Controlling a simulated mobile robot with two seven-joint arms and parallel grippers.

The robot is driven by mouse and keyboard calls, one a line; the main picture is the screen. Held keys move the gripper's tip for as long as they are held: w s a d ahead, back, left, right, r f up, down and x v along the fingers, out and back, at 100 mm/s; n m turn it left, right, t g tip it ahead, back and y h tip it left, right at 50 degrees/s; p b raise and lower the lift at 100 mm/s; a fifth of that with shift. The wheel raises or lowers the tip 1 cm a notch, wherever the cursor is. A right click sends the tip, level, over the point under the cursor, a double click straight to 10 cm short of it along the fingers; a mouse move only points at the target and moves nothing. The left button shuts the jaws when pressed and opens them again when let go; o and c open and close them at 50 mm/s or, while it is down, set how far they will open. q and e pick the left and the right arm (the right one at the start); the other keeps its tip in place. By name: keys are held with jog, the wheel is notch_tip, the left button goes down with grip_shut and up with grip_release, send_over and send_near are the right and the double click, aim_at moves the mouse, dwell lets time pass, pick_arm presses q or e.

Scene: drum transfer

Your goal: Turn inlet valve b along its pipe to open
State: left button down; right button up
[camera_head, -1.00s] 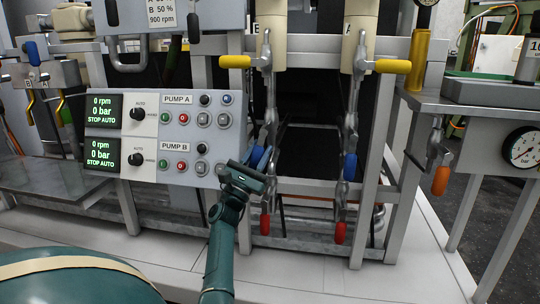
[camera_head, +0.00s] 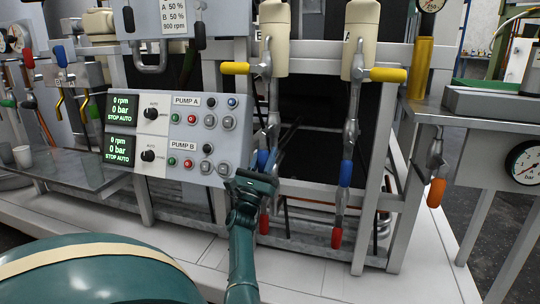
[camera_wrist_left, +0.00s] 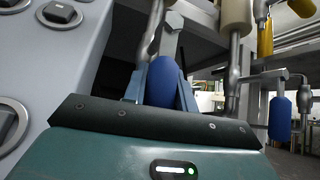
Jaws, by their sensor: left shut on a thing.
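Two pipes run down under cream tanks marked B and A. The blue handle (camera_head: 262,160) on pipe B (camera_head: 272,105) is inlet valve b's, by its place on that pipe. My left gripper (camera_head: 268,162) is shut on this handle, beside the pump panel's lower right corner. In the left wrist view the blue handle (camera_wrist_left: 163,82) stands between the fingers, below a metal fitting. The gripper hides part of the handle in the head view. The blue handle on pipe A (camera_head: 346,173) hangs down along its pipe. My right gripper is not in view.
The pump panel (camera_head: 178,137) is close to the left of my gripper. Yellow handles (camera_head: 235,68) sit above and red handles (camera_head: 264,223) below on the pipes. A frame post (camera_head: 372,190) stands right of pipe A. An orange handle (camera_head: 436,192) and gauge are at the right.

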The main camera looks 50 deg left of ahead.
aim_at(261, 169)
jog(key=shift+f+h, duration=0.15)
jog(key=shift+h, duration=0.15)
pick_arm(q)
jog(key=shift+d, duration=0.1)
jog(key=c, duration=1.1)
grip_release()
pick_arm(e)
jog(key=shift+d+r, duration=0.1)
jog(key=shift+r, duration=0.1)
pick_arm(q)
jog(key=shift+s+f, duration=0.15)
jog(key=shift+f, duration=0.05)
jog(key=p+v, duration=0.1)
jog(key=v, duration=0.5)
jog(key=shift+d+f, duration=0.1)
jog(key=shift+s+d+f, duration=0.1)
jog(key=shift+s+f, duration=0.15)
jog(key=shift+s, duration=0.05)
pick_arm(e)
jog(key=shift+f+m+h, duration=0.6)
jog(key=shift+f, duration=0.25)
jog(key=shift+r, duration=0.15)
